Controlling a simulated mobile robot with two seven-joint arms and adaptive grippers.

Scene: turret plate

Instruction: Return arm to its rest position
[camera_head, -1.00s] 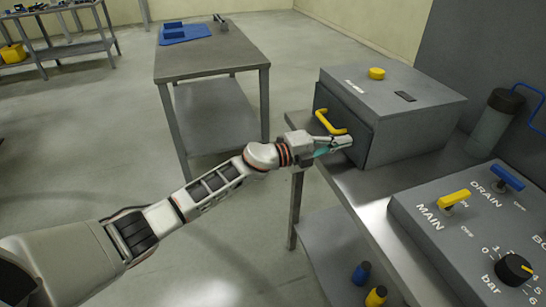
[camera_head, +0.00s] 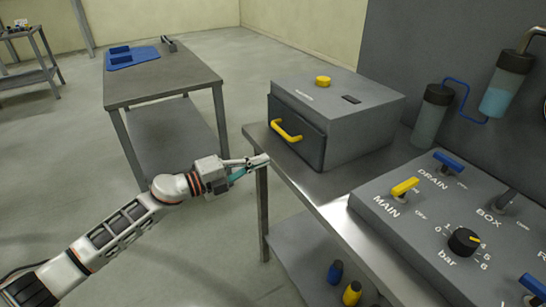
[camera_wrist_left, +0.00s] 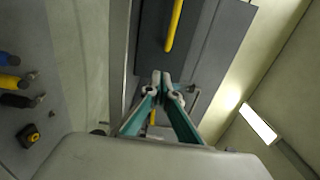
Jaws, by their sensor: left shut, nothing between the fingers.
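My left gripper (camera_head: 262,162) is shut and empty. In the head view it hangs by the left edge of the metal bench, in front of and apart from the grey box (camera_head: 345,125). The box has a front door with a yellow handle (camera_head: 286,131), and the door looks shut. In the left wrist view my shut fingertips (camera_wrist_left: 162,76) point toward the box front, with the yellow handle (camera_wrist_left: 174,25) beyond them. My right gripper does not show.
A control panel (camera_head: 450,225) with yellow and blue levers and a bar dial stands on the bench (camera_head: 305,178). Two bottles, blue (camera_head: 335,271) and yellow (camera_head: 352,293), are on the lower shelf. Open floor lies left.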

